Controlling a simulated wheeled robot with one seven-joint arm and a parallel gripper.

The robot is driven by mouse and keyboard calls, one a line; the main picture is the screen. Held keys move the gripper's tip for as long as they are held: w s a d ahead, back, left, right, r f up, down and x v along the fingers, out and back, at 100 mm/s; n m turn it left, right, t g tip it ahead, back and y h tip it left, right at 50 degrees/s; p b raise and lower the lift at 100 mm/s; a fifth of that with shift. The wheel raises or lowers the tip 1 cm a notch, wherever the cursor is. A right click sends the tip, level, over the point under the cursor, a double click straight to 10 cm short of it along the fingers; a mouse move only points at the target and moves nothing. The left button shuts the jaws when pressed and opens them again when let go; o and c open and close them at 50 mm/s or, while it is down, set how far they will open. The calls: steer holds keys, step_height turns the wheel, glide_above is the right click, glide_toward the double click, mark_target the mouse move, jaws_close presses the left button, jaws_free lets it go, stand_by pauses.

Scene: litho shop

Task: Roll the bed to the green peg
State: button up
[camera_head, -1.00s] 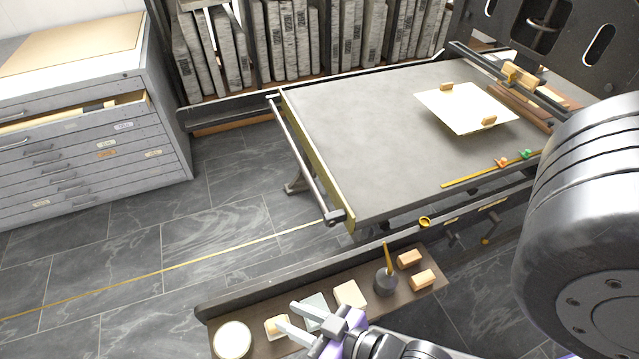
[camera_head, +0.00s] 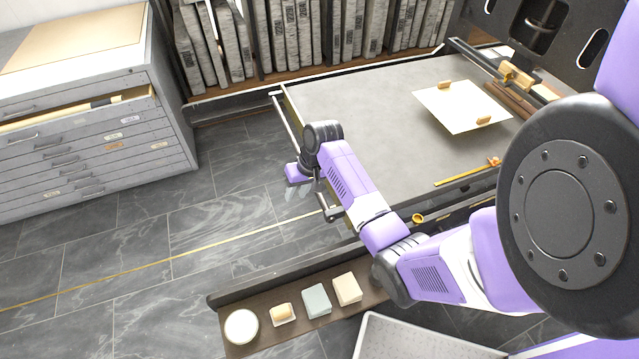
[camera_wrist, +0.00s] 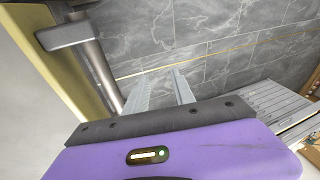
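The bed (camera_head: 370,115) is a wide grey slab with a yellowish end face and a metal bar handle along its left end. The bar (camera_wrist: 97,62) shows large at the left of the wrist view, beside the yellow end face. My gripper (camera_wrist: 160,82) is at the near part of the bar, just outside the bed's left end. Its two fingers are apart with only floor seen between them; the bar is beside them, not between them. Whether a finger touches the bar I cannot tell. An orange peg (camera_head: 494,161) stands at the yellow strip (camera_head: 462,174). The green peg is hidden behind my arm.
A pale sheet (camera_head: 460,108) with wooden blocks lies on the bed. A ledge in front holds a round white dish (camera_head: 241,326) and several small blocks. A flat-file cabinet (camera_head: 90,130) with a drawer ajar stands left. The floor (camera_head: 225,220) left of the bed is clear.

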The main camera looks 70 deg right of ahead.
steer(key=s+d+r+g, duration=0.2)
steer(key=s+d+r, duration=0.2)
steer(key=s+d, duration=0.25)
steer(key=shift+m+y, duration=0.4)
steer(key=shift+w+a+f+p, duration=0.15)
steer(key=shift+w+f, duration=0.1)
steer(key=shift+f, duration=0.95)
steer(key=shift+w+f+p, duration=0.1)
steer(key=shift+w+f, duration=0.15)
steer(key=shift+f, duration=0.95)
steer(key=shift+w+a+f+p, duration=0.15)
steer(key=shift+w+f, duration=0.1)
steer(key=shift+f, duration=0.95)
jaws_close()
